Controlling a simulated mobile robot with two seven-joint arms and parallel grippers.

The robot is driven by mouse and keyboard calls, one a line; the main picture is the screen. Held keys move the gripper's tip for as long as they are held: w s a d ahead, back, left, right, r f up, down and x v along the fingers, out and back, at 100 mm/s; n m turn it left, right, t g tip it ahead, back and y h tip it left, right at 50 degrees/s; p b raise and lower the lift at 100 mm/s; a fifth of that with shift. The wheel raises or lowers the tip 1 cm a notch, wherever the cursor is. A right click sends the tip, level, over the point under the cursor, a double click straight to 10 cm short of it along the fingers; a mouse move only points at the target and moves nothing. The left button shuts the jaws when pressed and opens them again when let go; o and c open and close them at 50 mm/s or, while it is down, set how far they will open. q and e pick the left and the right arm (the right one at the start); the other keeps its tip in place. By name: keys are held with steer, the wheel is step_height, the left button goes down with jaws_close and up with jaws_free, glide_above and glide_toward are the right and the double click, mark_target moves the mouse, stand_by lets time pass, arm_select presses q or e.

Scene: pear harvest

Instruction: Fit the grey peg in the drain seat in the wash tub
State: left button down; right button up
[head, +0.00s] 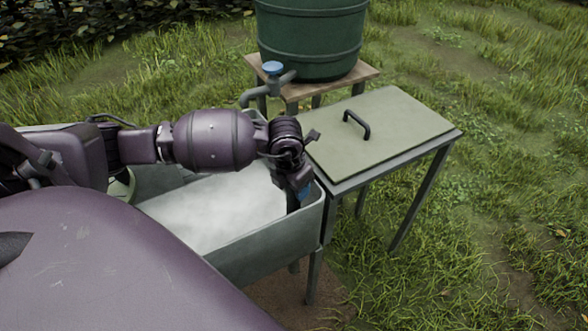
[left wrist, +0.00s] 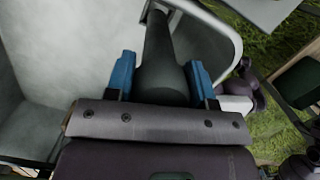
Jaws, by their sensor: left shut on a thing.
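The wash tub (head: 268,250) is a grey metal trough with a pale, cloudy-looking inside. My left gripper (head: 302,192) points down inside its right end, close to the end wall. In the left wrist view, the blue fingers of my left gripper (left wrist: 160,78) are shut on the dark grey peg (left wrist: 161,72). The peg is thick between the fingers, with a narrower part beyond them. I cannot tell whether its far end touches anything. My right gripper is not in view.
A lidded table with a dark handle (head: 356,124) adjoins the tub on the right. A green water barrel (head: 312,40) stands behind on a wooden stand, with a blue-topped tap (head: 272,68) near the tub's back corner. Grass surrounds everything.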

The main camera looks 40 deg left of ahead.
arm_select(q)
steer(key=shift+f, duration=0.45)
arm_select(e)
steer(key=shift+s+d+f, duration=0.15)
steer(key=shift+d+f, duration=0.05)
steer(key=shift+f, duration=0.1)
arm_select(q)
steer(key=shift+f+b, duration=0.3)
steer(key=shift+f, duration=0.2)
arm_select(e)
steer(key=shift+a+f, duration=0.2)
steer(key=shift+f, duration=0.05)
arm_select(q)
steer(key=shift+f, duration=0.55)
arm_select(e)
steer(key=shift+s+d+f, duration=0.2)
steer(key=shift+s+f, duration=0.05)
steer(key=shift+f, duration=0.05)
arm_select(q)
steer(key=shift+f+b, duration=0.3)
steer(key=shift+f, duration=0.05)
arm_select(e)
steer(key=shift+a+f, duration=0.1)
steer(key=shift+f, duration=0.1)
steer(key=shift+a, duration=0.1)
arm_select(q)
steer(key=shift+f, duration=0.5)
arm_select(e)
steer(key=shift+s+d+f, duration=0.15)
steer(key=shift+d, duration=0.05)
